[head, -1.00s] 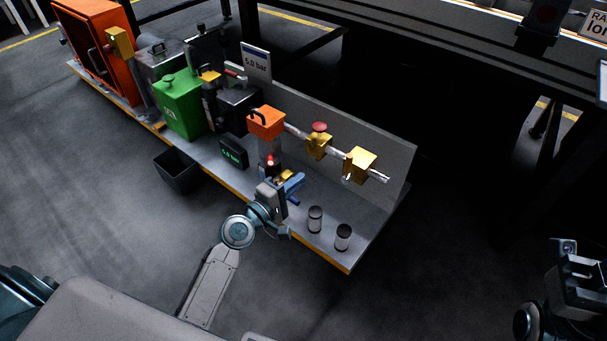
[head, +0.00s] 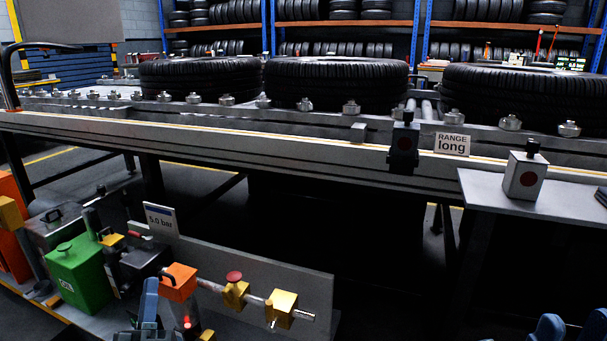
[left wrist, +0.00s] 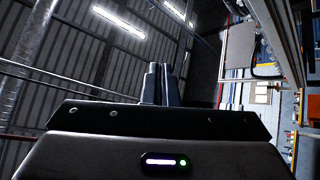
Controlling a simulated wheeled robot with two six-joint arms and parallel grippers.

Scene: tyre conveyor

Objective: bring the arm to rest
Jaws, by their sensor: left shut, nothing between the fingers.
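My left gripper (head: 149,302) shows at the bottom of the head view, in front of the low equipment shelf. Its two blue-grey fingers point up, close together and empty. In the left wrist view the fingers (left wrist: 162,84) stand side by side against the ceiling and wall, with nothing between them.
The shelf holds a green canister (head: 79,275), an orange block (head: 178,281) and yellow valve blocks (head: 284,308). Above runs the conveyor (head: 300,128) with large tyres (head: 337,84). A side table (head: 484,192) with a button box (head: 525,173) stands at right.

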